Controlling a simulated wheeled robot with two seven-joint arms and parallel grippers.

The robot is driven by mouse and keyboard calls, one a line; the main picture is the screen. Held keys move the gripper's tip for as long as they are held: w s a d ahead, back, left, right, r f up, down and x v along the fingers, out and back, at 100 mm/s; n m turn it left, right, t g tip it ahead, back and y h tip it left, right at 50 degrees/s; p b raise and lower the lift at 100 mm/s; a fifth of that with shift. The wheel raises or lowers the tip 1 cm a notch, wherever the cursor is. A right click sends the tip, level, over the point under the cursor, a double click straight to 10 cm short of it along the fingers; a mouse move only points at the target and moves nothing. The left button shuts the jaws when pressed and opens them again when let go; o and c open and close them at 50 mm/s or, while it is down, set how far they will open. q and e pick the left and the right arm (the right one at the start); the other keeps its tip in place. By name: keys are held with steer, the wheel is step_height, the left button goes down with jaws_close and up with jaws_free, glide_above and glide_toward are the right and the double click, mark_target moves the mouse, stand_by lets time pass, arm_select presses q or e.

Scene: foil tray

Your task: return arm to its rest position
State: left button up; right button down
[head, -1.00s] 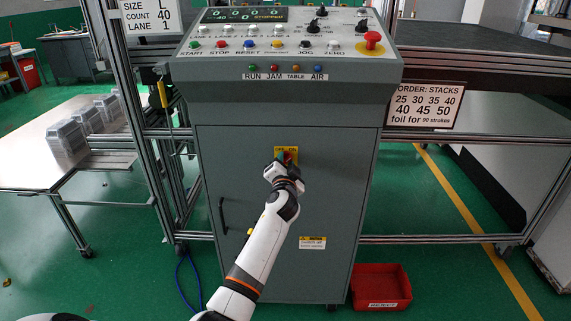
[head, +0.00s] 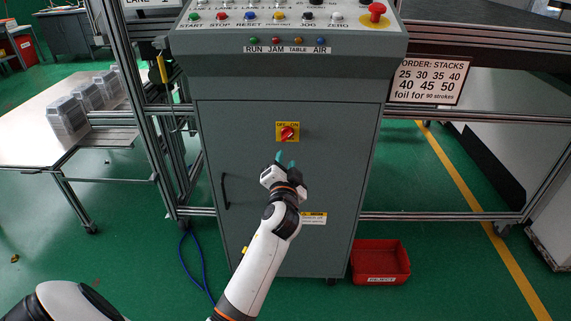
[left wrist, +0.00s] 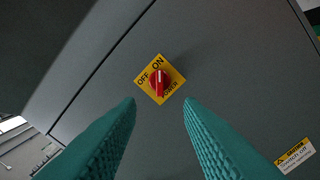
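My left gripper (head: 285,161) is in front of the grey control cabinet (head: 240,150), below the red rotary power switch (head: 288,133) on its yellow OFF/ON plate. Its two teal fingers are apart with nothing between them. In the left wrist view the open fingers (left wrist: 160,110) point toward the cabinet face, and the red switch (left wrist: 160,83) shows beyond them, clear of both. The switch's white pointer line is visible there. My left arm reaches in from the bottom of the head view. My right gripper is not in view.
The control panel (head: 290,40) with its buttons and red emergency stop overhangs the cabinet. A red reject bin (head: 381,262) stands on the floor at right. Stacked foil trays (head: 70,116) sit on the left table (head: 30,135). A black handle (head: 224,190) sticks out of the cabinet.

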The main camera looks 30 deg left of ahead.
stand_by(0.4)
arm_select(q)
steer(key=s+d+f+m+g+h+p, duration=0.1)
steer(key=d+f+h, duration=0.1)
steer(key=f, duration=0.7)
steer(key=d+f+m+g+h, duration=0.1)
steer(key=d+f+h, duration=0.15)
steer(key=f, duration=0.75)
steer(key=s+d+f+g+h+p, duration=0.1)
steer(key=s+d+f+g, duration=0.1)
steer(key=s+f, duration=0.45)
steer(key=s+d+f+g+h, duration=0.2)
steer(key=s+d+f, duration=0.1)
steer(key=f, duration=0.7)
steer(key=s+d+f+g+h+p, duration=0.1)
steer(key=s+f+g, duration=0.1)
steer(key=s+f, duration=0.65)
steer(key=s+d+f+g+h, duration=0.1)
steer(key=s+d+f+g, duration=0.1)
steer(key=s+f, duration=0.65)
steer(key=s+f+n+g, duration=0.1)
steer(key=s+g, duration=0.1)
steer(key=s, duration=1)
steer(key=s+f+n+g, duration=0.1)
steer(key=s+f+g, duration=0.1)
steer(key=s, duration=0.9)
steer(key=shift+s+d+f+p, duration=0.2)
steer(key=shift+s+f+p, duration=0.05)
steer(key=shift+s+p, duration=0.2)
steer(key=shift+w, duration=0.1)
